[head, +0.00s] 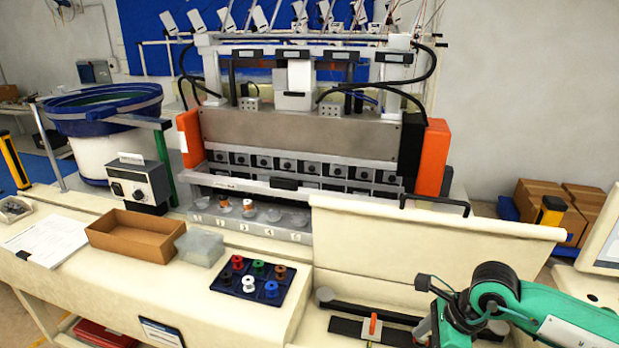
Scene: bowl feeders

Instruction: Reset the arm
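My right arm (560,315) is teal and comes in from the lower right, with a black joint. Its wrist end (452,312) hangs over the front of the machine table, with a small dark box and cable on it. The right gripper (422,329) is only partly seen at the bottom edge of the head view, and its fingers cannot be made out. I see nothing held in it. My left arm and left gripper are not in view.
A dark tray (229,284) with several coloured spools, a clear box (200,246) and a brown bin (137,235) stand left of the arm. Behind is a large machine (300,135) with orange ends. A beige panel (420,238) rises behind the wrist. An orange-handled part (373,324) lies left of it.

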